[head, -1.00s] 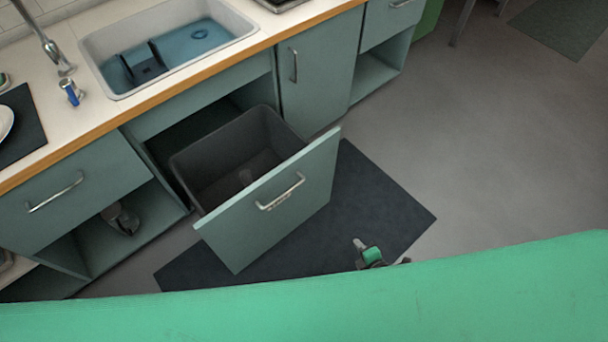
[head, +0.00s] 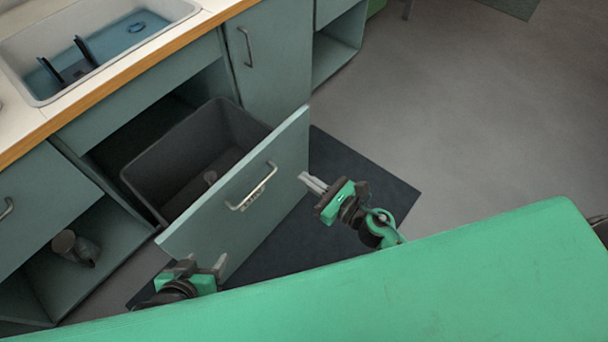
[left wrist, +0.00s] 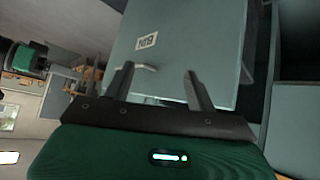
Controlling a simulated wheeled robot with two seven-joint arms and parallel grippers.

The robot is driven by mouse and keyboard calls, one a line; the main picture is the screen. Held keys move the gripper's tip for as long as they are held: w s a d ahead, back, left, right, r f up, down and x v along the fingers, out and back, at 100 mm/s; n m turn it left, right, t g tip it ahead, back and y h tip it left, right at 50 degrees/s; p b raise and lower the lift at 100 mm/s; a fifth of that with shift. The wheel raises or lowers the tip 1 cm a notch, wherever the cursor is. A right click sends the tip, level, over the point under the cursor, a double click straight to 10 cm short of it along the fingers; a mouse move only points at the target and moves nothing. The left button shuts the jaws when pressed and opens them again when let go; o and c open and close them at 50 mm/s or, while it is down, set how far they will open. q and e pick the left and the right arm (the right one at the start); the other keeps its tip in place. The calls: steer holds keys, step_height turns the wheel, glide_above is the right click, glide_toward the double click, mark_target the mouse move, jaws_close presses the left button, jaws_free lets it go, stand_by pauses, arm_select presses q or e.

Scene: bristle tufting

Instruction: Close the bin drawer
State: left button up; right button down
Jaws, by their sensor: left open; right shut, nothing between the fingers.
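The bin drawer (head: 235,217) is pulled out from the lower cabinet, with a grey-green front panel and a dark grey bin (head: 150,172) behind it. Its front has a metal handle (head: 256,187). The left wrist view shows the drawer front with a BIN label (left wrist: 148,41) and the handle (left wrist: 131,67). My left gripper (head: 206,264) is open at the front's lower left corner; its fingers (left wrist: 159,80) point toward the panel, and contact cannot be told. My right gripper (head: 311,182) is shut and empty, just right of the front panel.
A dark mat (head: 345,170) lies on the floor under the drawer. The sink (head: 170,12) and counter are above. An open shelf with a grey object (head: 76,247) is left of the drawer. Grey floor (head: 440,120) is clear on the right.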

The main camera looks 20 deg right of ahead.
mark_target(265, 150)
arm_select(q)
steer(key=s+a+g, duration=0.1)
steer(key=a+g+y+p, duration=0.1)
steer(key=a, duration=0.1)
steer(key=shift+s+r, duration=0.2)
steer(key=shift+s, duration=0.2)
arm_select(e)
steer(key=x, duration=1.2)
steer(key=shift+d, duration=0.1)
